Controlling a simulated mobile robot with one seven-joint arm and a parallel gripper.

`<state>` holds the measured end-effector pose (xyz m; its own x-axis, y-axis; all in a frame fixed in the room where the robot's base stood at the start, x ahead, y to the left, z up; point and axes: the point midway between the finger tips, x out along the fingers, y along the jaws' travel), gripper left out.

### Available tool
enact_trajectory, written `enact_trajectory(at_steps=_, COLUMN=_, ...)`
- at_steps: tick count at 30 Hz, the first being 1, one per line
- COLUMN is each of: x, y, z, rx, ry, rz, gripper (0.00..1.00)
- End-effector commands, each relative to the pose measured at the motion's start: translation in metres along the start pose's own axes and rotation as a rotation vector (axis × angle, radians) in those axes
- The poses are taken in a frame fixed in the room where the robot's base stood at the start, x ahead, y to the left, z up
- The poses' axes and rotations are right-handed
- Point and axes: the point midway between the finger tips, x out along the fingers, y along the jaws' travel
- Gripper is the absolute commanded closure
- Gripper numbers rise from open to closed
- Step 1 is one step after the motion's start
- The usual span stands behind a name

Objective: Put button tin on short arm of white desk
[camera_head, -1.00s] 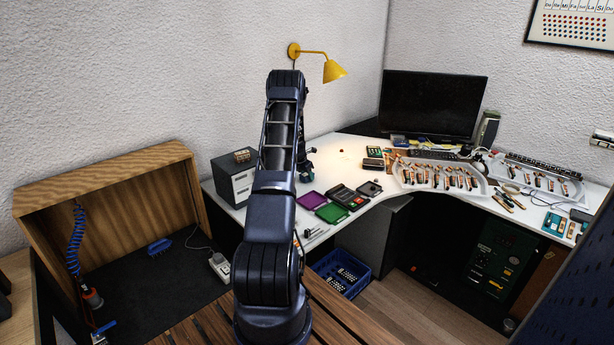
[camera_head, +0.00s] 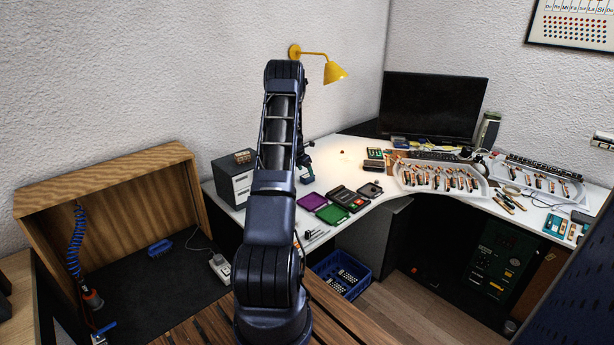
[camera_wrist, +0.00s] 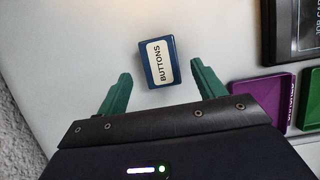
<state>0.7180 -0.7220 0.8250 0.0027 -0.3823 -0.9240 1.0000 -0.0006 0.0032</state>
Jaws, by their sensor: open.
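The button tin (camera_wrist: 161,62) is a small dark blue box with a cream label reading "BUTTONS". In the wrist view it lies on the white desk (camera_wrist: 95,50), slightly turned. My gripper (camera_wrist: 162,72) is open, with one green finger on each side of the tin and visible gaps between. The tin is not held.
A purple tray (camera_head: 311,201), a green tray (camera_head: 332,214) and a dark device (camera_head: 349,198) lie right of my gripper. A grey drawer box (camera_head: 236,177) stands to the left. Piano parts in white trays (camera_head: 440,178) fill the desk's right side.

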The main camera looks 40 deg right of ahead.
Motion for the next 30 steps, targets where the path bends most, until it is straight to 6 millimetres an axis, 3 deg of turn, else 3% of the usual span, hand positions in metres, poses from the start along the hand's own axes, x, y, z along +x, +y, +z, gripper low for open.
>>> enact_trajectory(at_steps=9, x=-0.054, y=0.000, z=0.000, rx=-0.001, ry=0.000, rz=0.001, gripper=0.31)
enact_trajectory(at_steps=22, x=-0.083, y=0.004, z=-0.004, rx=0.019, ry=-0.001, rz=0.006, gripper=0.31)
enact_trajectory(at_steps=26, x=-0.127, y=0.012, z=-0.017, rx=0.084, ry=-0.004, rz=0.023, gripper=0.31)
enact_trajectory(at_steps=30, x=-0.191, y=0.019, z=-0.041, rx=0.193, ry=0.000, rz=0.049, gripper=0.31)
